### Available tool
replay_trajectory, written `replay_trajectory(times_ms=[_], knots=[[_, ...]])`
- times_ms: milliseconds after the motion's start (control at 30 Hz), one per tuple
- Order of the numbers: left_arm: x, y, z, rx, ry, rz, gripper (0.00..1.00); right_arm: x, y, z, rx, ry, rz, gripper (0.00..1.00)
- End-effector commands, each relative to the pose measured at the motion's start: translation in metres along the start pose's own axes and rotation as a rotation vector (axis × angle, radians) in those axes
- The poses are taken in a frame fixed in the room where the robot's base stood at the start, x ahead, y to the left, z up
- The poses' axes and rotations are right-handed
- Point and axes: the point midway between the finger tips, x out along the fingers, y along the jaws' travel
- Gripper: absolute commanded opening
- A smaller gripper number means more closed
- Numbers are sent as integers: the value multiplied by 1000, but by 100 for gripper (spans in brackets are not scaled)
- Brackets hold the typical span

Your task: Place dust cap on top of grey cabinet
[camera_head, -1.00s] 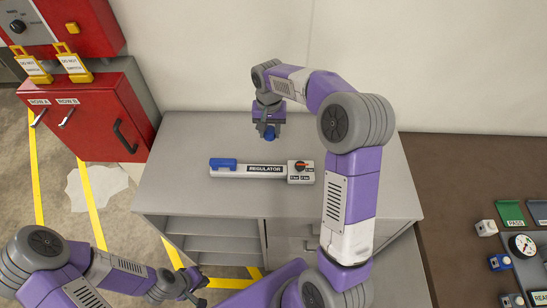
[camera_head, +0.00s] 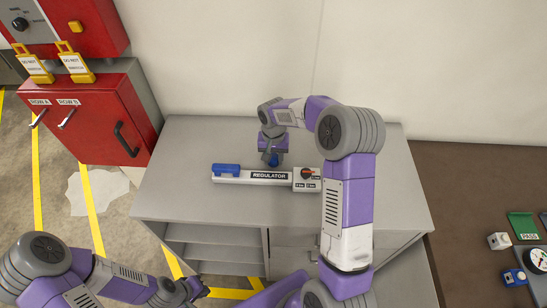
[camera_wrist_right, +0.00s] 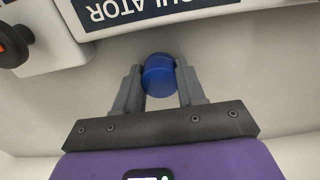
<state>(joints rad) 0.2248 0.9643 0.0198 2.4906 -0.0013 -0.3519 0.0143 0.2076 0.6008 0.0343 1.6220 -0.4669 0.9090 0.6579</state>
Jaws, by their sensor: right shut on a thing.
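The blue dust cap (camera_wrist_right: 158,75) is between the two fingers of my right gripper (camera_wrist_right: 158,92), which is shut on it. In the head view the cap (camera_head: 272,160) shows small and blue below the right gripper (camera_head: 272,158). It is low over the top of the grey cabinet (camera_head: 190,185), just behind the regulator; whether it touches the surface I cannot tell. My left gripper (camera_head: 190,289) is low in front of the cabinet at the lower left, and its fingers are too small to read.
The regulator (camera_head: 230,179), a white bar with a blue end and a dial, lies on the cabinet top close to the cap. A red cabinet (camera_head: 90,125) stands at left. A brown table (camera_head: 450,200) with small parts is at right. The cabinet top's left side is clear.

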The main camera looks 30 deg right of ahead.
Motion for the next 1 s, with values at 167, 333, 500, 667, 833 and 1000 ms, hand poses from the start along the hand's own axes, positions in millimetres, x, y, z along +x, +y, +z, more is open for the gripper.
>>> replay_trajectory(times_ms=[167,333,500,667,833,1000], knots=[[0,0,0,0,0,0,0,-1,0,0,0,0,0,11],[2,-1,0,0,0,0,0,3,0,0,0,0,-1,44],[2,-1,0,0,0,0,0,2,0,0,0,0,0,65],[2,-1,0,0,0,0,0,2,0,0,0,0,0,65],[-2,1,0,0,0,0,0,-3,0,0,1,0,0,65],[-5,2,0,0,0,0,0,-30,0,-1,1,5,-2,65]])
